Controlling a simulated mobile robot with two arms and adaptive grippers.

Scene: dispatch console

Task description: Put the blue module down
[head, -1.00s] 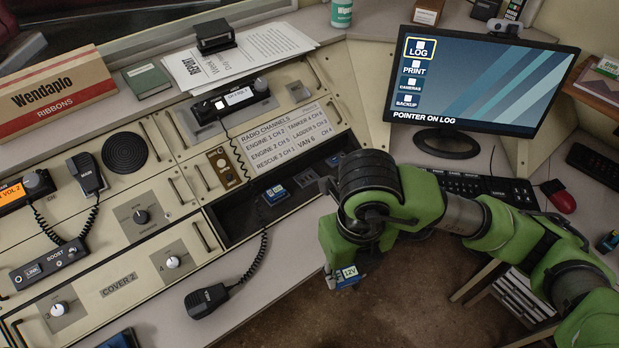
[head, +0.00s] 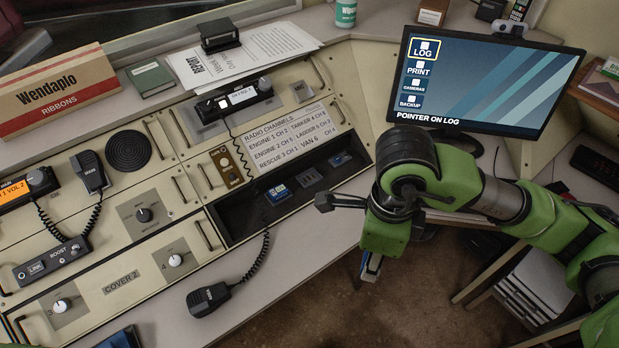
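My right gripper (head: 370,262) comes in from the right and hangs over the floor gap in front of the console. A narrow blue and pale piece, the blue module (head: 369,268), shows below its green body, seen nearly edge-on; the gripper appears shut on it. The fingers are mostly hidden. The open bay (head: 238,218) in the console is to its left. Inside the bay lie a blue module (head: 279,194) at the left and another small blue unit (head: 340,158) at the far right end, with a grey socket (head: 309,177) between them. My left gripper is out of view.
A handheld microphone (head: 208,298) on a coiled cord lies on the front ledge (head: 290,245), which has free room to its right. A dark blue object (head: 121,339) is cut off at the bottom edge. The monitor (head: 480,85) stands behind my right arm.

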